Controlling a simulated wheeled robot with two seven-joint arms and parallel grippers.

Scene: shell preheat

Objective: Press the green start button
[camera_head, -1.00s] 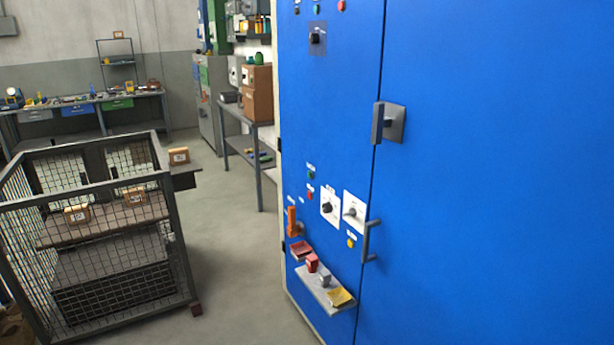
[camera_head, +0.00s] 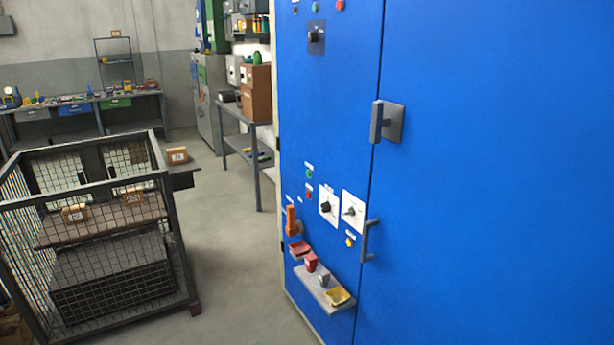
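A small green button (camera_head: 309,174) sits on the left door of the blue cabinet (camera_head: 480,180), under a small white label. A red button (camera_head: 308,196) is just below it. Another green button (camera_head: 317,8) shows near the top edge of the view, between a dark one and a red one (camera_head: 340,5). The frames do not show which green button is the start button. Neither of my grippers is in view.
Two rotary switches (camera_head: 327,207), an orange handle (camera_head: 291,219) and a small shelf (camera_head: 317,290) with red and yellow items project from the cabinet's left door. A mesh cage cart (camera_head: 176,235) stands at left. Floor (camera_head: 235,260) between is clear.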

